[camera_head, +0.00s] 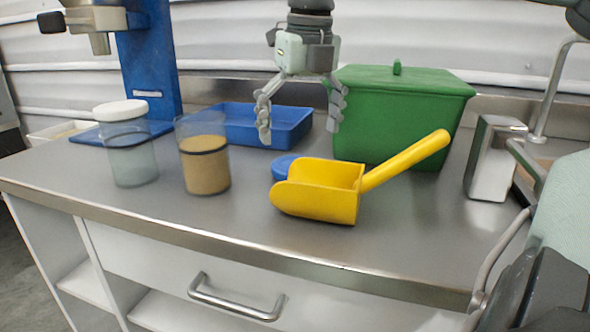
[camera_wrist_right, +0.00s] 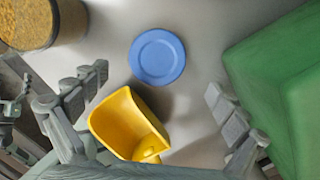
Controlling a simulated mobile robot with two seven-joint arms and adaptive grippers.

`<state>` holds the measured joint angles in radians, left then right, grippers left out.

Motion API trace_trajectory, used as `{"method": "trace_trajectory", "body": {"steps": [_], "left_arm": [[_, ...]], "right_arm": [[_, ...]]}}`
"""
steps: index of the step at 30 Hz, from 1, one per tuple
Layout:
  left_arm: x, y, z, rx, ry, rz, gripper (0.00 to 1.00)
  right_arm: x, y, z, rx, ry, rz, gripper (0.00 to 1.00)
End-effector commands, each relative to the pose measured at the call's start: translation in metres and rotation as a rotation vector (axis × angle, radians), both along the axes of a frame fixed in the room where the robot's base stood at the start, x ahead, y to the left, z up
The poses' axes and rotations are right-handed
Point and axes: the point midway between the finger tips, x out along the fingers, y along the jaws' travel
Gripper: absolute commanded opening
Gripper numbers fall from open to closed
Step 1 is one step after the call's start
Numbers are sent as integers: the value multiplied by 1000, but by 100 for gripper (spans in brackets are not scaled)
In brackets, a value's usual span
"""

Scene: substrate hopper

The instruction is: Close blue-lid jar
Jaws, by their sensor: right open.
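The blue lid (camera_head: 284,167) lies flat on the grey worktop, partly hidden behind the yellow scoop in the head view. The whole round lid (camera_wrist_right: 157,57) shows in the right wrist view. A clear jar of brown granules (camera_head: 205,170) stands upright and uncovered to the left of the lid; part of it also shows in the wrist view (camera_wrist_right: 40,22). My right gripper (camera_head: 299,130) points down with its fingers spread and empty. In the wrist view the lid lies just beyond the gap between the fingers (camera_wrist_right: 158,84).
The yellow scoop (camera_head: 318,192) lies in front of the lid, its handle slanting up right. A green lidded bin (camera_head: 400,120) stands close behind it. A blue tray (camera_head: 285,125) is at the back. A white-lidded jar (camera_head: 132,160) stands left. The front worktop is clear.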

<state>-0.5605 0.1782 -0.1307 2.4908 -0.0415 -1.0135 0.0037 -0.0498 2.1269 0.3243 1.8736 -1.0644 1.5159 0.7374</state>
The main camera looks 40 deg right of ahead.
Motion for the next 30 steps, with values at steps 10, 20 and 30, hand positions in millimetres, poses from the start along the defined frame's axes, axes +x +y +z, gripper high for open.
{"method": "trace_trajectory", "body": {"steps": [10, 20, 30], "left_arm": [[2, -1, 1, -5, -15, -3, 86], [10, -15, 13, -33, -79, -25, 86], [10, -13, 13, -30, -76, -23, 86]], "right_arm": [[5, 1, -20, 2, 4, 0, 97], [11, 0, -51, 1, -2, -2, 97], [11, 0, -50, 0, -1, -2, 85]]}}
